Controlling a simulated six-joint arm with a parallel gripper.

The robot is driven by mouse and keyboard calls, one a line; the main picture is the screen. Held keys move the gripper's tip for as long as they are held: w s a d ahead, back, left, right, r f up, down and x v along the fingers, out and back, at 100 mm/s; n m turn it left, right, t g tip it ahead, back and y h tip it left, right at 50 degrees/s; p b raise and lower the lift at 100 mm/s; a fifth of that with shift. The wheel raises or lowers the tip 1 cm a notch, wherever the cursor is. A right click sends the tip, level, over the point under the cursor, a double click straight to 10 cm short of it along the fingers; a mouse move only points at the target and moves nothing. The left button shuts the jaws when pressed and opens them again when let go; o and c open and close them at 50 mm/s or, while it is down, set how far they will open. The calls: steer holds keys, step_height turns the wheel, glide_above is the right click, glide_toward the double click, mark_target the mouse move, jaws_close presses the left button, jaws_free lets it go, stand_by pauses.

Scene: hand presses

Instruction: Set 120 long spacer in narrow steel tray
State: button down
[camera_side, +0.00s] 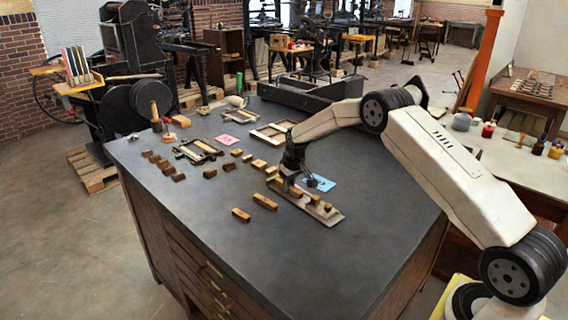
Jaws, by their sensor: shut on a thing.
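The narrow steel tray (334,216) lies on the dark tabletop, running from below my gripper toward the lower right. Small wooden blocks (315,200) stand on or over it. My gripper (294,187) is low over the tray's left part, shut on a brown wooden spacer (295,191). The fingers and wrist partly hide the spacer, and I cannot tell whether it touches the tray. I cannot read any number on it.
Loose wooden blocks (265,202) lie left of the tray, with several more (210,173) farther left. A blue card (320,183) lies behind the tray, a pink card (228,140) farther back. Wooden frames (268,135) lie behind. The front tabletop (330,265) is clear.

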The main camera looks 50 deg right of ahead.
mark_target(294, 191)
steer(key=shift+f, duration=0.1)
steer(key=c, duration=0.8)
jaws_free()
steer(key=shift+r, duration=0.2)
steer(key=shift+v, duration=5.95)
steer(key=shift+n, duration=0.5)
steer(key=s+a, duration=0.5)
steer(key=s, duration=0.4)
steer(key=s+a+f, duration=0.1)
steer(key=s+a, duration=0.5)
steer(key=s, duration=0.4)
steer(key=s+a+f, duration=0.1)
steer(key=s+a, duration=0.4)
steer(key=s, duration=0.5)
steer(key=shift+s+a, duration=0.15)
steer(key=shift+a, duration=0.2)
